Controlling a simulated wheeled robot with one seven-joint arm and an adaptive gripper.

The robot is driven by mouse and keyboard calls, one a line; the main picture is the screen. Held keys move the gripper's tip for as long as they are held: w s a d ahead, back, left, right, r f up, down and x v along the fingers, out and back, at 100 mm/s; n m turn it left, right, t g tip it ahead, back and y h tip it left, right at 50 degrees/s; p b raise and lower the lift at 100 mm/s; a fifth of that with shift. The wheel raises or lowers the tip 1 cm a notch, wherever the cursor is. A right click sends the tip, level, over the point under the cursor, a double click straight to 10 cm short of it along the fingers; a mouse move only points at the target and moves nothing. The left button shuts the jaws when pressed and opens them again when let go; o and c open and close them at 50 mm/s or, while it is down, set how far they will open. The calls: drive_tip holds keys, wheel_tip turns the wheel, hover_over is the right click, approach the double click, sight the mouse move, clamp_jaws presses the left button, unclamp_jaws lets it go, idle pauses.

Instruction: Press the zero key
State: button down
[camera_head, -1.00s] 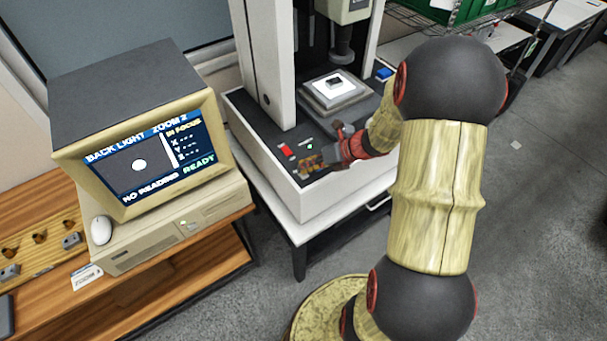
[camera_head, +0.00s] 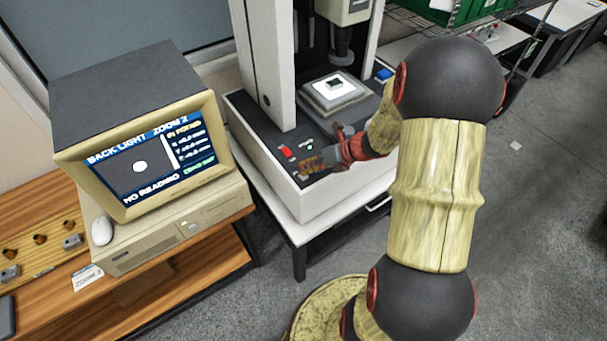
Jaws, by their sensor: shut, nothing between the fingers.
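My gripper (camera_head: 311,163) is shut and empty, low over the front of the measuring machine's dark control deck (camera_head: 262,128). Its fingertips are at or just above the deck; I cannot tell whether they touch a key. A red switch (camera_head: 287,151) and a small green light (camera_head: 308,146) show beside and behind it. No key can be read as the zero key; the gripper hides part of the panel. The monitor screen (camera_head: 140,167) reads "BACK LIGHT ZOOM 2" and "NO READING", with blurred number-like text in its X, Y, Z lines.
A blue block (camera_head: 384,75) is at the deck's right.

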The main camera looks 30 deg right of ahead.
drive_tip(key=shift+r+p, duration=0.4)
drive_tip(key=shift+r, duration=0.15)
wheel_tip(320, 180, up, 5)
drive_tip(key=p, duration=0.5)
idle(0.8)
